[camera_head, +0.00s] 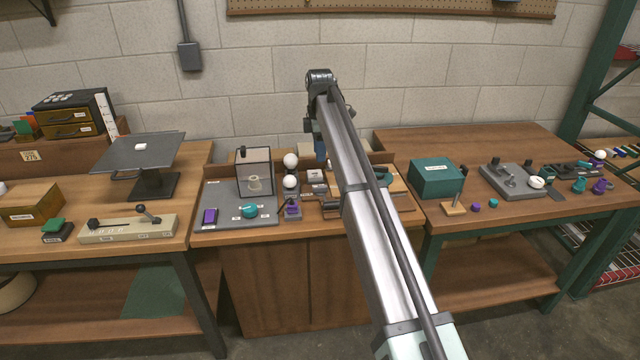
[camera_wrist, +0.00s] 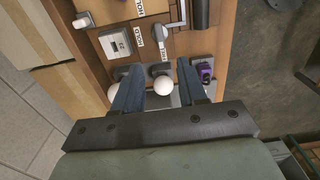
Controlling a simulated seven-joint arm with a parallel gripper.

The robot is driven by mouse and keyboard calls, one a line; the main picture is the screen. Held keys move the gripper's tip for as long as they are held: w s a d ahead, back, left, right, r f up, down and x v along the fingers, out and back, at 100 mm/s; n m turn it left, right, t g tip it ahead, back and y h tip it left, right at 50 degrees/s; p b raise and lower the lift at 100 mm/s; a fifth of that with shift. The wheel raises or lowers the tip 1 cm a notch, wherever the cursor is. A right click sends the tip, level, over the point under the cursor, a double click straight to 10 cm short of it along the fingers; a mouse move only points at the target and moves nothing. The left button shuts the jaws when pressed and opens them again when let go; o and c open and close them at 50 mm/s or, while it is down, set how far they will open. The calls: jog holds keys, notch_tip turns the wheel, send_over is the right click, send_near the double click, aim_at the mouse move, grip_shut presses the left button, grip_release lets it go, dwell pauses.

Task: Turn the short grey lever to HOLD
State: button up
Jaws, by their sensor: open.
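In the wrist view a small grey lever-like piece (camera_wrist: 159,33) sits on the brown panel beside labels, one of which (camera_wrist: 139,35) reads HOLD. I cannot be sure that it is the short grey lever, or which label it points to. My gripper (camera_wrist: 159,66) is open, with its two blue fingers apart and nothing pinched. A white ball (camera_wrist: 163,86) on a dark grey block shows between the fingers; I cannot tell the height gap. In the head view my gripper is largely hidden behind my arm over the middle bench (camera_head: 225,236).
A longer bent grey lever (camera_wrist: 180,14) lies near the HOLD labels. A purple piece (camera_wrist: 205,71) is right of my fingers. In the head view a glass-sided box (camera_head: 254,172) and two white balls stand left of my arm; a green box (camera_head: 436,178) stands right.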

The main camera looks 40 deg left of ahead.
aim_at(320, 186)
notch_tip(320, 186, down, 12)
jog(key=shift+f, duration=0.2)
dwell(0.4)
jog(key=shift+c, duration=0.3)
grip_shut()
